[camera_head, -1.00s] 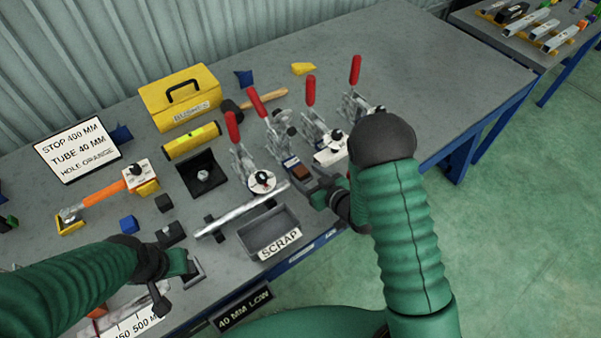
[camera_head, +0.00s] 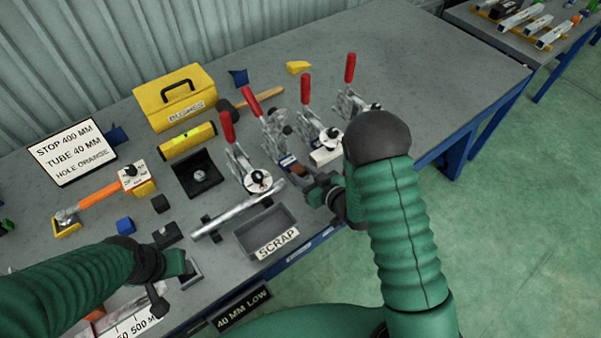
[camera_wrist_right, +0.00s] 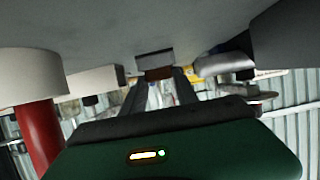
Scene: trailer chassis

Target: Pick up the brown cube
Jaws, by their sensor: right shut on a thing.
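The brown cube (camera_head: 287,161) is small and sits at the front of the toggle clamps, at the tip of my right gripper (camera_head: 296,168). My right gripper is shut on it, reaching in from the right. In the right wrist view the brown cube (camera_wrist_right: 159,74) shows between the far ends of the fingers (camera_wrist_right: 160,84), next to a grey block (camera_wrist_right: 154,59). Whether the cube is clear of what is under it cannot be told. My left gripper (camera_head: 183,264) is low at the left over the bench, and its jaw opening is not clear.
Red-handled toggle clamps (camera_head: 243,165) stand close around the right gripper. The grey scrap tray (camera_head: 246,238) and a metal tube (camera_head: 237,211) lie to its left. A yellow toolbox (camera_head: 180,98) stands at the back. The bench (camera_head: 400,75) is clear at the back right.

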